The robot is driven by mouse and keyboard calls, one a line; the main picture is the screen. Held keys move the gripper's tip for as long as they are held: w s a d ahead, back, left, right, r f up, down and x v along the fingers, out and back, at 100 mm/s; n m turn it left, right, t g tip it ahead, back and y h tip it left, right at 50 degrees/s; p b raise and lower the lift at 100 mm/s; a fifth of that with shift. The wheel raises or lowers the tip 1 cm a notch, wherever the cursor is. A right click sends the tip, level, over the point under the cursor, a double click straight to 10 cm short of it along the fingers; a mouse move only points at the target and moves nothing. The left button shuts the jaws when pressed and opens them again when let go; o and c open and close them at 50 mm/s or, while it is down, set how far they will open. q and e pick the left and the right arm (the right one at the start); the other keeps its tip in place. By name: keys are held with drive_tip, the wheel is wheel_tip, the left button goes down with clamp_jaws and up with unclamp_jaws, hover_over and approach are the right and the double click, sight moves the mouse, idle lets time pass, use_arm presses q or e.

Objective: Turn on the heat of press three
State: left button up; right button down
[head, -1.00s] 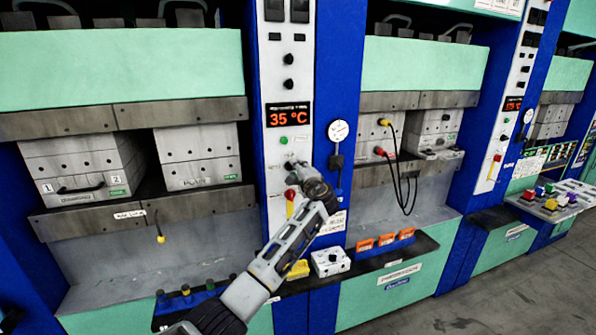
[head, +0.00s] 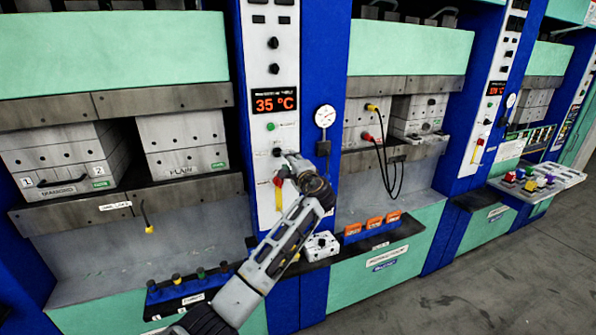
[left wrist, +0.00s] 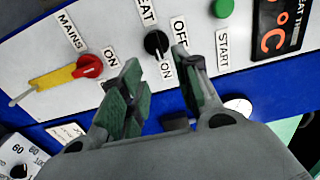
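The black heat knob (left wrist: 157,44) is on a white control panel, with HEAT, OFF and ON labels around it. Its white mark is on the side towards the ON label, but its exact setting is hard to tell. It also shows in the head view (head: 277,152), under the orange 35 °C display (head: 274,100). My left gripper (head: 291,163) is at the panel just right of and below the knob. In the left wrist view its fingers (left wrist: 158,86) are apart and empty, with the knob beyond the gap between their tips. My right gripper is out of view.
A red MAINS switch (left wrist: 89,66) on a yellow plate sits left of the knob. A green START button (left wrist: 223,8) is to the right. A round gauge (head: 325,116) and hanging black cables (head: 389,175) are right of the panel. Open grey floor (head: 480,270) lies lower right.

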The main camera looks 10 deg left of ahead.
use_arm(q)
drive_tip(key=v, duration=0.6)
drive_tip(key=shift+s+d, duration=0.3)
idle(0.4)
